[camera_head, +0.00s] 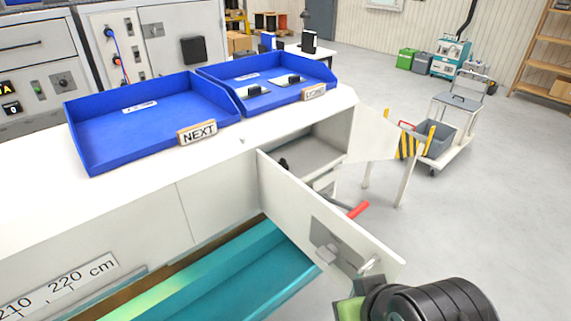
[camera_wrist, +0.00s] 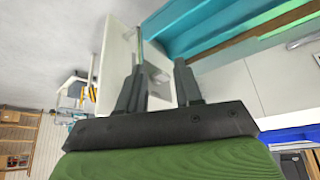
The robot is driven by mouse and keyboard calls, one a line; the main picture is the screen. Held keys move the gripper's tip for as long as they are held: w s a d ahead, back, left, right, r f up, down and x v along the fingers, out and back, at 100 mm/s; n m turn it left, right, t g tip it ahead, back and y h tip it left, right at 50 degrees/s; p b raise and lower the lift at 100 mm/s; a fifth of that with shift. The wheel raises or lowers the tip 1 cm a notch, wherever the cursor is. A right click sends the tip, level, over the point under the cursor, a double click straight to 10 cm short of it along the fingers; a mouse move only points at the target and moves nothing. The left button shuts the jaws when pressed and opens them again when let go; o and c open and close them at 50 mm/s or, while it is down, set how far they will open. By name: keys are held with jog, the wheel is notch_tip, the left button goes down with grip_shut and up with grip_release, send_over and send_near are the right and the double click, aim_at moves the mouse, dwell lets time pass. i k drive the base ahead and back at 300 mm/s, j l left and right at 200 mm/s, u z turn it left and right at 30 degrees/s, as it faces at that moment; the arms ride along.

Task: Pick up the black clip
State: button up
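A small black object (camera_head: 283,164) lies just inside the open cabinet compartment; it is partly hidden by the door, and I cannot tell if it is the black clip. Two small dark items (camera_head: 253,91) (camera_head: 291,79) sit on white cards in the right blue tray (camera_head: 240,110); they are too small to identify. My gripper (camera_wrist: 159,70) shows in the wrist view with its two dark fingers apart and nothing visibly held. The open cabinet door (camera_head: 330,215) with its grey latch plate lies beyond the fingers; it also shows in the wrist view (camera_wrist: 117,50).
The left blue tray (camera_head: 150,128), labelled NEXT, stands on the white counter (camera_head: 40,200). A teal trough (camera_head: 235,275) runs below the counter front. A red handle (camera_head: 358,210) shows behind the door.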

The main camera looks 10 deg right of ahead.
aim_at(283, 162)
jog(key=l+u, duration=0.1)
jog(key=u, duration=0.75)
jog(key=l+u, duration=0.15)
jog(key=u, duration=0.3)
jog(key=l+u, duration=0.1)
jog(key=u, duration=0.8)
jog(key=l+u, duration=0.1)
jog(key=u, duration=0.3)
jog(key=k+l+u, duration=0.25)
jog(key=u, duration=0.25)
jog(key=k+l+u, duration=0.25)
jog(key=u, duration=0.25)
jog(key=k+l+u, duration=0.1)
jog(key=k+u, duration=0.2)
jog(key=u, duration=0.15)
jog(key=k+u, duration=0.35)
jog(key=u, duration=0.15)
jog(key=k+j+u, duration=0.15)
jog(key=u, duration=0.35)
jog(key=k+l+u, duration=0.1)
jog(key=k+u, duration=0.35)
jog(key=k+j+u, duration=0.15)
jog(key=k+u, duration=0.3)
jog(key=k, duration=0.2)
jog(key=k+l+z, duration=0.15)
jog(key=z, duration=0.15)
jog(key=k+l+z, duration=0.25)
jog(key=k+l, duration=0.05)
jog(key=k, duration=0.05)
